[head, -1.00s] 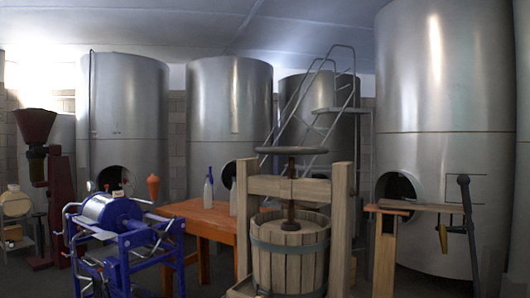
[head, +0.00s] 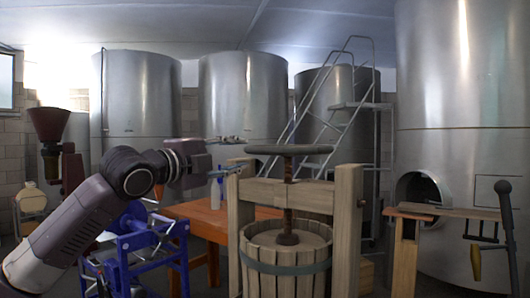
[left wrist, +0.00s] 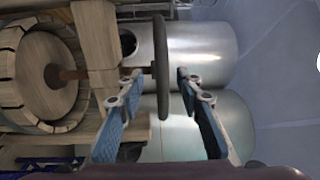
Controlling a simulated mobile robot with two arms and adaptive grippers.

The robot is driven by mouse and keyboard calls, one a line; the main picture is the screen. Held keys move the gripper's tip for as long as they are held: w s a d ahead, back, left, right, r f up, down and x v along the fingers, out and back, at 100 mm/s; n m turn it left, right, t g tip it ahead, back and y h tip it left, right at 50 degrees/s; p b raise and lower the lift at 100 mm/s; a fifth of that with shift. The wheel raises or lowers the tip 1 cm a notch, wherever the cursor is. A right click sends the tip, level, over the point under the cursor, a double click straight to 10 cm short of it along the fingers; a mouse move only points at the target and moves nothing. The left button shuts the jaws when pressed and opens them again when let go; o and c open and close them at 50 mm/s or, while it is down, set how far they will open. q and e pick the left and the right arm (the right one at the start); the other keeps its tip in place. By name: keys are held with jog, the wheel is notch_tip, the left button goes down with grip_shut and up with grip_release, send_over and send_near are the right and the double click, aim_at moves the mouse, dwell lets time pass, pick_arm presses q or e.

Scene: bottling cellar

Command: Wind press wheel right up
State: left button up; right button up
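The press wheel (head: 300,150) is a dark flat ring on top of the upright screw (head: 288,205) of the wooden press, above its crossbeam (head: 300,194). My left gripper (head: 236,155) is open just left of the wheel's rim, at about its height. In the left wrist view the wheel (left wrist: 160,65) shows edge-on, in line with the gap between the two open blue-padded fingers (left wrist: 158,75). I see no finger touching it. The slatted basket (head: 287,266) stands below, and its round wooden pressing plate (left wrist: 42,75) shows in the left wrist view. My right gripper is not in view.
A blue-framed machine (head: 140,245) stands at the lower left, partly behind my left arm. An orange table (head: 205,218) with bottles is behind the press. A metal stair (head: 335,95) and tall steel tanks (head: 460,70) fill the back. A lever stand (head: 405,255) is at the right.

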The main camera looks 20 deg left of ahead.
aim_at(251, 151)
pick_arm(q)
jog(key=shift+w+d+r+p, duration=0.15)
jog(key=shift+w+r+p, duration=0.25)
jog(key=shift+r, duration=0.15)
jog(key=p+x, duration=0.1)
jog(key=x, duration=0.2)
jog(key=shift+d+f, duration=0.1)
jog(key=shift+f+x, duration=0.2)
jog(key=shift+x, duration=0.95)
grip_shut()
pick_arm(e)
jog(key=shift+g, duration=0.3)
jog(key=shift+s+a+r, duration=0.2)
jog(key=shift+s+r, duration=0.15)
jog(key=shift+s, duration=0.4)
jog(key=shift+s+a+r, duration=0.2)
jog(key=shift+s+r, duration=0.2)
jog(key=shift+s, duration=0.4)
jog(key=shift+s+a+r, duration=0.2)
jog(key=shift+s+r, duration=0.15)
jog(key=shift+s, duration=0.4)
